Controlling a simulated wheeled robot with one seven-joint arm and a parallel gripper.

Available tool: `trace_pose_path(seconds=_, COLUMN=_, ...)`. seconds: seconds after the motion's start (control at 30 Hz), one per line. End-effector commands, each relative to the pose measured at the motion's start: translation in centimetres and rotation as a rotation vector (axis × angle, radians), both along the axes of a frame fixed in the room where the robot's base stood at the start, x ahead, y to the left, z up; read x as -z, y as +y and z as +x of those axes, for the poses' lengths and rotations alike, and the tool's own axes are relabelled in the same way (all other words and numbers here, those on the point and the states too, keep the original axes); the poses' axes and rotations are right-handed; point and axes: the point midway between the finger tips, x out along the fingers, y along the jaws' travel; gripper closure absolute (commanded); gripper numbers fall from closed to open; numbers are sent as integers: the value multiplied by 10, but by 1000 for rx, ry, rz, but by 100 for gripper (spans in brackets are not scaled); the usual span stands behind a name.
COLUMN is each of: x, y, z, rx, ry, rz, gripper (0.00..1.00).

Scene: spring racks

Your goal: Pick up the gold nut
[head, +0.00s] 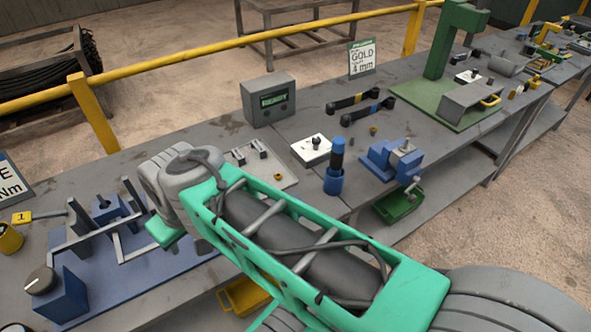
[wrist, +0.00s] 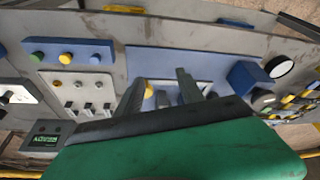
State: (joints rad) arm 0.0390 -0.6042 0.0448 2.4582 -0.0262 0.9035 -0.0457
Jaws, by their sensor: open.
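Two small gold pieces show in the head view, and I cannot tell which is the nut. One (head: 278,176) lies at the front corner of a pale plate, and the other (head: 373,130) lies on the grey bench beyond the blue vise. In the wrist view a small round gold piece (wrist: 57,84) sits on a pale panel, left of my gripper. My gripper (wrist: 160,87) is open, its two fingers apart over the blue board. A yellow bit shows between the fingers; what it is I cannot tell. In the head view my arm hides the fingers.
A pale plate with levers (head: 250,172), a grey display box (head: 268,101), a blue cylinder (head: 334,178) and a blue vise (head: 391,160) stand on the bench. A blue board with upright fixtures (head: 130,285) lies at left. A yellow rail (head: 210,54) runs behind.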

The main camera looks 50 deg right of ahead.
Motion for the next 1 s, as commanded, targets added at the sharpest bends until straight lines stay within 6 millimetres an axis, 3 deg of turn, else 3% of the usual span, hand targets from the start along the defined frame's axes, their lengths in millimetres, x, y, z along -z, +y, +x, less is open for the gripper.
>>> trace_pose_path(seconds=0.07, x=-1, y=-21, z=25, rx=-19, ry=15, rz=1, gripper=55)
trace_pose_path(seconds=0.13, x=1, y=-57, z=55, rx=-46, ry=24, rz=8, gripper=55)
trace_pose_path(seconds=0.17, x=4, y=-79, z=69, rx=-62, ry=24, rz=13, gripper=55)
trace_pose_path(seconds=0.27, x=24, y=-170, z=101, rx=-117, ry=5, rz=37, gripper=55)
trace_pose_path(seconds=0.33, x=45, y=-241, z=105, rx=-154, ry=-30, rz=51, gripper=55)
trace_pose_path(seconds=0.4, x=68, y=-304, z=94, rx=-186, ry=-73, rz=56, gripper=55)
trace_pose_path(seconds=0.5, x=96, y=-367, z=70, rx=-223, ry=-132, rz=52, gripper=55)
trace_pose_path(seconds=0.6, x=109, y=-396, z=54, rx=-244, ry=-168, rz=41, gripper=55)
trace_pose_path(seconds=0.67, x=114, y=-401, z=51, rx=-252, ry=-177, rz=39, gripper=55)
trace_pose_path(seconds=1.0, x=151, y=-387, z=75, rx=-256, ry=-178, rz=40, gripper=55)
